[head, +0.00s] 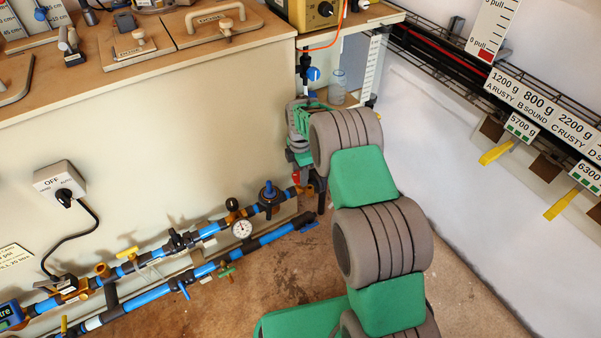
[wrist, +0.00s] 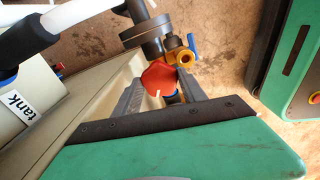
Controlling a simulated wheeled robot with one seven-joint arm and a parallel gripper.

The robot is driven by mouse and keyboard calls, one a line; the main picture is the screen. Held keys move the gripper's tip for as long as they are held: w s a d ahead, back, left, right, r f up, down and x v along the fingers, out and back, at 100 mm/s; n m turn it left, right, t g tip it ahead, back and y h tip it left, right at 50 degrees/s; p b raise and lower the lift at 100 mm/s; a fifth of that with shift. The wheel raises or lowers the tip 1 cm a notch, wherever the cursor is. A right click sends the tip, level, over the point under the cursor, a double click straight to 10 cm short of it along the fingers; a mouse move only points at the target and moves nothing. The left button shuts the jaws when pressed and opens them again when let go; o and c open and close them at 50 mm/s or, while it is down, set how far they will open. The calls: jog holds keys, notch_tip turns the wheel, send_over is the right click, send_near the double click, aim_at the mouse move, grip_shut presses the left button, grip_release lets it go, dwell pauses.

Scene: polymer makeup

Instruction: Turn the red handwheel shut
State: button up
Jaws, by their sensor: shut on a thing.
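The red handwheel (wrist: 159,76) is in the middle of the wrist view, with a short pale mark on its face. My gripper (wrist: 161,88) has its two grey fingers on either side of the handwheel and is shut on it. In the head view a small red part of the handwheel (head: 296,177) shows beside my gripper (head: 308,186), low at the bench's right corner. My arm and wrist hide most of the handwheel's surroundings there. How far the handwheel is turned cannot be told.
A brass fitting with a blue lever (wrist: 184,57) and a dark flanged pipe (wrist: 145,33) sit close by the handwheel. Blue pipes with valves and a gauge (head: 242,229) run along the bench front. The white wall (head: 430,130) stands to the right. Brown floor lies below.

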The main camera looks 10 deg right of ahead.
jog(key=c, duration=0.5)
